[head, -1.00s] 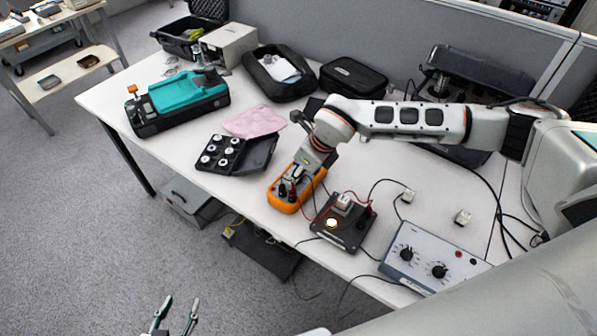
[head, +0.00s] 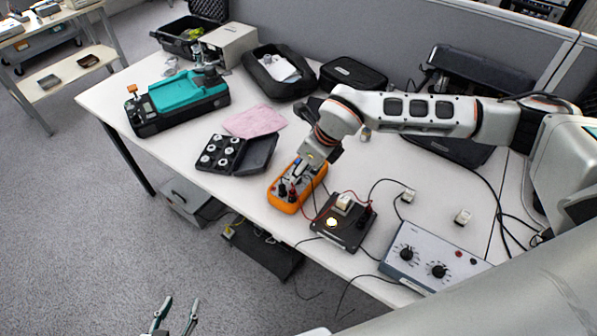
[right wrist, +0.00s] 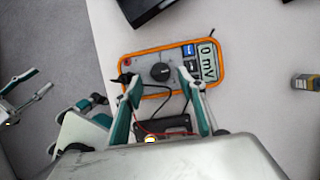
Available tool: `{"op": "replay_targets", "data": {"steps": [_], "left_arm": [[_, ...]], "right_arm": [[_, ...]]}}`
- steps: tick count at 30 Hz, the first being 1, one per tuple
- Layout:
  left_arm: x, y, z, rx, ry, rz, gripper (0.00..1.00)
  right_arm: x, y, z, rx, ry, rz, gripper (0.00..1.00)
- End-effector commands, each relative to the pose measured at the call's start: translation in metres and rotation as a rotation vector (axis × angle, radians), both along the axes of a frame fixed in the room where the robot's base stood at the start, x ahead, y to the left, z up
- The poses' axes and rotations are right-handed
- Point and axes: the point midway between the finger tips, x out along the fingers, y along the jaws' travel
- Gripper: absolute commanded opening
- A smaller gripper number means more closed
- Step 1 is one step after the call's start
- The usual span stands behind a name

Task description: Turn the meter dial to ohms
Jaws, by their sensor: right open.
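The orange meter (head: 284,203) lies near the table's front edge. I cannot make out the dial's pointer or markings. My right gripper (right wrist: 158,77) is open, with its fingertips on either side of the dial, apart from it; their exact height above the meter is unclear. In the head view the right gripper partly hides the meter's upper end. My left gripper (head: 176,312) is open and empty, low over the floor.
Red and black leads run from the meter to a dark box with a lit lamp (head: 331,223). A grey control box (head: 432,258) with knobs stands to the right. A black case of weights (head: 222,155) and a pink cloth (head: 255,121) lie left of the meter.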

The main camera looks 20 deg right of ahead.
Motion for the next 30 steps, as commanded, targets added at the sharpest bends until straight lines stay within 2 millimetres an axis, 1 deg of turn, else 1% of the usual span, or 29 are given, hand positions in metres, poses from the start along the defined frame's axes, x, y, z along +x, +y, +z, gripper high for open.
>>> {"op": "replay_targets", "data": {"steps": [1,6,9,13,15,19,27,29,30], "left_arm": [[0.000,0.000,0.000,-0.001,-0.001,0.000,0.40],[0.001,0.000,0.000,-0.001,-0.001,0.000,0.40],[0.001,0.000,0.000,-0.001,-0.001,0.000,0.40],[0.001,-0.001,0.000,-0.001,-0.002,0.000,0.40],[0.001,-0.001,0.000,-0.001,-0.002,0.000,0.40],[0.001,-0.001,0.000,-0.001,-0.002,0.000,0.40],[0.001,-0.001,0.001,-0.001,-0.002,0.000,0.40],[0.001,-0.001,0.001,-0.001,-0.002,0.000,0.40],[0.001,-0.001,0.001,-0.002,-0.001,0.001,0.40]], "right_arm": [[-0.002,-0.003,0.011,0.001,-0.005,0.000,0.40],[-0.013,-0.011,0.044,0.000,-0.004,0.000,0.40],[-0.018,-0.016,0.061,0.000,-0.005,-0.001,0.40],[-0.024,-0.019,0.076,0.001,-0.002,0.000,0.40],[-0.026,-0.021,0.082,0.001,-0.002,0.000,0.40],[-0.028,-0.022,0.086,0.000,0.000,0.000,0.40],[-0.028,-0.022,0.086,0.000,0.000,0.000,0.40],[-0.030,-0.019,0.085,0.008,0.005,0.005,0.40],[-0.033,-0.014,0.083,0.022,0.015,0.012,0.40]]}}
